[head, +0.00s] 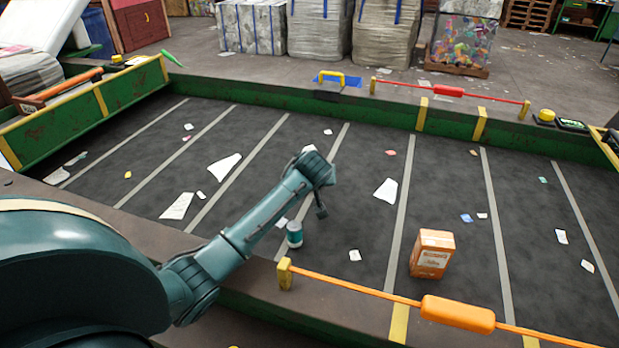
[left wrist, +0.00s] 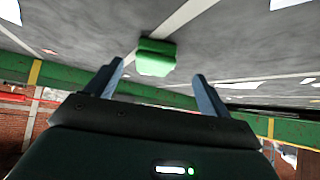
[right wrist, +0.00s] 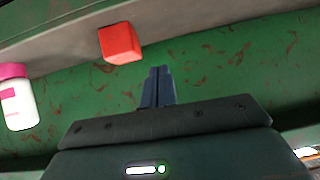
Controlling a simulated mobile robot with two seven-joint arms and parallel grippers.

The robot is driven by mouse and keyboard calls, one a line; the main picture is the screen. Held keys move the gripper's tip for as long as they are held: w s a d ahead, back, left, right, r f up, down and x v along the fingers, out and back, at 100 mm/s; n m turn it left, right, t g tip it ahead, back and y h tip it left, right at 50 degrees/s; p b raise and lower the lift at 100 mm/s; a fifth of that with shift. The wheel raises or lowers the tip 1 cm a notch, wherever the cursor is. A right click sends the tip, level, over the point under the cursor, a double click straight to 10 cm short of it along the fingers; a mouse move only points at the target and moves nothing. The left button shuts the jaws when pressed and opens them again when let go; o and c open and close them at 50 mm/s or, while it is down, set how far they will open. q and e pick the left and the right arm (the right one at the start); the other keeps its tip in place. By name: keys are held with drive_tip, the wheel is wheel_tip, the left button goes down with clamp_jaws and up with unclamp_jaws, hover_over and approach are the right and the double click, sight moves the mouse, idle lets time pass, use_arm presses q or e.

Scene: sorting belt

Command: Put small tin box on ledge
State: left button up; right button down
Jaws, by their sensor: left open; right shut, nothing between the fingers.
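A small green box (left wrist: 156,57), which looks like the tin box, lies on the dark belt in the left wrist view. My left gripper (left wrist: 158,70) is open, with the box ahead of and between its fingertips, not gripped. In the head view my left gripper (head: 320,208) hangs over the belt's middle, and I cannot make out the green box there. My right gripper (right wrist: 158,70) is shut and empty, facing a scuffed green wall; it is outside the head view. A flat brown ledge (head: 340,308) runs along the belt's near side.
A teal and white can (head: 294,235) stands beside my left forearm. An orange carton (head: 432,254) stands farther right on the belt. Paper scraps litter the belt. A red block (right wrist: 120,43) and a pink-capped white bottle (right wrist: 17,100) are near my right gripper.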

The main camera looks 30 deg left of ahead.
use_arm(q)
drive_tip(key=shift+w+x, duration=0.15)
drive_tip(key=shift+x, duration=1)
drive_tip(key=shift+w+x, duration=0.2)
drive_tip(key=shift+x, duration=0.95)
drive_tip(key=shift+w+a+f, duration=0.15)
drive_tip(key=shift+w+f, duration=0.2)
drive_tip(key=shift+w, duration=0.05)
drive_tip(key=shift+c, duration=0.4)
drive_tip(key=c, duration=1.1)
drive_tip(key=shift+r, duration=0.1)
